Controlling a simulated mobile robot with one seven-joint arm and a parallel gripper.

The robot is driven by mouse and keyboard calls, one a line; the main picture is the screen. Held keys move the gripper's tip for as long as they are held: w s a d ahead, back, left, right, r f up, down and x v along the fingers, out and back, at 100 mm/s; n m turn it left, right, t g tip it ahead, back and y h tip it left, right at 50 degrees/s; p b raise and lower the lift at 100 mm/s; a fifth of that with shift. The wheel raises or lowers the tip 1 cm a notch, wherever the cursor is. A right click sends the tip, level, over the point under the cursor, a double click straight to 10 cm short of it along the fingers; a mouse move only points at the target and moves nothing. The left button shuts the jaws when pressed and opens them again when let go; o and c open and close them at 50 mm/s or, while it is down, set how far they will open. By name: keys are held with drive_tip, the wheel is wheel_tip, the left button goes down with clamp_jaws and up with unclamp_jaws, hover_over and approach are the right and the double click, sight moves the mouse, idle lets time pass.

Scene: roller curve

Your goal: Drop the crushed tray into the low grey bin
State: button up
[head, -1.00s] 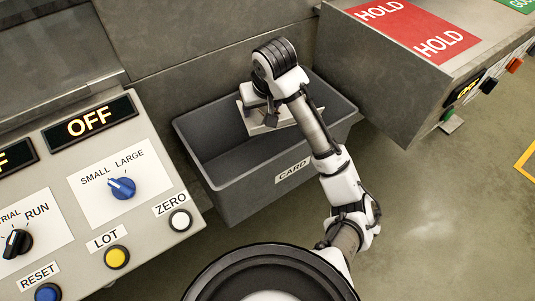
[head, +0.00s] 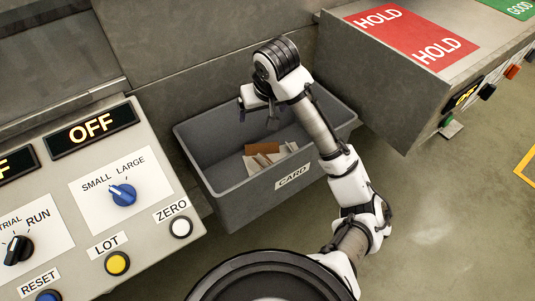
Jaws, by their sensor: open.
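The low grey bin (head: 225,189), labelled CARD, stands on the floor between the control panel and the grey bench. My gripper (head: 258,117) is open and empty above the bin, with its fingers apart over the bin's far half. Pale, flat pieces (head: 270,165) and a brown piece (head: 262,148) lie on the bin floor near the label side. The crushed tray appears to be among these pieces, but I cannot tell exactly which one it is. My arm hides the bin's right part.
The control panel (head: 70,215) with knobs and buttons is close on the left. The grey bench (head: 385,85) with a red HOLD area (head: 412,30) is at the right. A grey wall rises behind the bin. Open floor (head: 440,220) lies at the lower right.

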drive_tip(key=p+v, duration=0.1)
drive_tip(key=v, duration=1)
drive_tip(key=shift+r, duration=0.15)
drive_tip(key=shift+s, duration=0.15)
